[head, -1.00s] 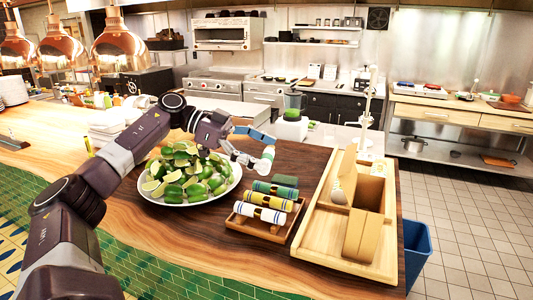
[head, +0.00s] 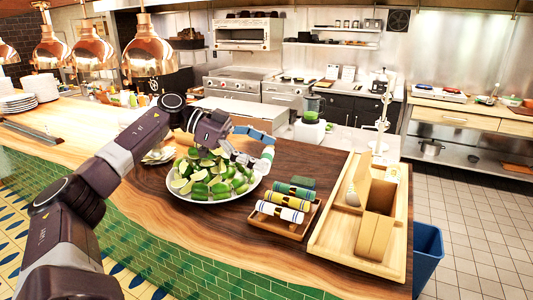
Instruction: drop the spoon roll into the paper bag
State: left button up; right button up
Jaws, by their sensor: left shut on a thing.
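My left gripper (head: 256,152) is shut on a pale roll, the spoon roll (head: 267,153), seen only in part between the fingers. It holds the roll above the counter, behind and right of the plate of limes. The brown paper bag (head: 376,228) stands in a light wooden tray (head: 337,240) at the right end of the counter. The bag is to the right of my left gripper and well apart from it. My right gripper is not in view.
A small wooden rack (head: 272,228) holds several rolled cloths between the gripper and the bag tray. A white plate (head: 206,202) heaped with limes sits below my arm. A blue bin (head: 427,255) stands beyond the counter's right edge. Copper lamps (head: 149,55) hang at upper left.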

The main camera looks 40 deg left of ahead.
aim_at(267, 153)
pick_arm(q)
jog(key=r+p, duration=0.2)
jog(key=r, duration=0.1)
jog(key=r+p, duration=0.2)
jog(key=shift+s+d+r, duration=0.1)
jog(key=shift+s+d, duration=0.05)
jog(key=shift+s, duration=0.1)
jog(key=shift+w, duration=0.1)
jog(key=shift+f, duration=0.35)
jog(key=shift+h, duration=0.4)
